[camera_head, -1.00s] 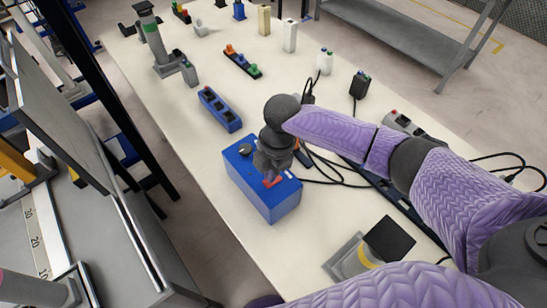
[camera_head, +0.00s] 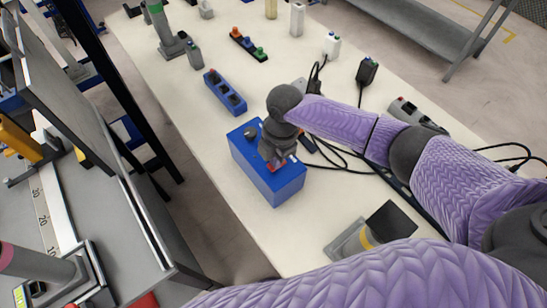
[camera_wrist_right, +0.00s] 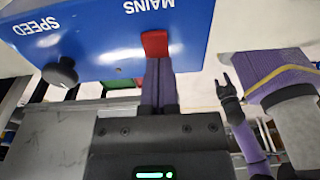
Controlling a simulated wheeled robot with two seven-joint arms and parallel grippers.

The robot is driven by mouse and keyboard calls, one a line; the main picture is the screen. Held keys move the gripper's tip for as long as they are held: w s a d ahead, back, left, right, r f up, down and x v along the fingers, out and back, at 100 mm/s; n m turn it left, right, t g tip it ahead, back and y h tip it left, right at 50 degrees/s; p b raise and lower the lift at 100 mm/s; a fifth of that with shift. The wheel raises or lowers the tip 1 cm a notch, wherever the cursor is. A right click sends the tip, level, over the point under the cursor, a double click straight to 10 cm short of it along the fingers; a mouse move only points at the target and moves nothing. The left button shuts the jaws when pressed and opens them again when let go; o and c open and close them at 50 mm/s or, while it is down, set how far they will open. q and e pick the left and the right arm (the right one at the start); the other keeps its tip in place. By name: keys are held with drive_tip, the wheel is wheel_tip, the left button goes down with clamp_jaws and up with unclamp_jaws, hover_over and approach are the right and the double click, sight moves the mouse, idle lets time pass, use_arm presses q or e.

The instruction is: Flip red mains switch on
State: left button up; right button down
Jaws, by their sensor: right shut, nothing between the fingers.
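A blue control box (camera_head: 283,186) stands on the white table in the head view. The box's face fills the top of the right wrist view (camera_wrist_right: 95,30), lettered SPEED and MAINS upside down. The red mains switch (camera_wrist_right: 154,43) sits beside the MAINS lettering. My right gripper (camera_wrist_right: 157,62) is shut and empty, its fingertips at the switch's edge; whether they touch is unclear. In the head view my right gripper (camera_head: 277,162) is over the box and hides most of the switch. My left gripper (camera_wrist_right: 227,88) shows in the wrist view with fingers apart.
A dark knob (camera_wrist_right: 60,73) is by the SPEED lettering. Bare table lies left of the strip.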

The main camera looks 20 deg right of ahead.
drive_tip(key=shift+w+d, duration=0.25)
drive_tip(key=shift+d, duration=0.3)
use_arm(q)
drive_tip(key=shift+w+d, duration=0.1)
drive_tip(key=shift+d, duration=0.35)
use_arm(e)
drive_tip(key=shift+r, duration=0.2)
use_arm(q)
drive_tip(key=r+p, duration=0.2)
drive_tip(key=shift+a+r, duration=0.3)
drive_tip(key=shift+a, duration=0.1)
use_arm(e)
wheel_tip(320, 180, up, 10)
drive_tip(key=d, duration=0.1)
drive_tip(key=shift+w+f, duration=0.15)
drive_tip(key=shift+f, duration=0.1)
use_arm(q)
drive_tip(key=shift+d, duration=0.1)
use_arm(e)
drive_tip(key=shift+w, duration=0.1)
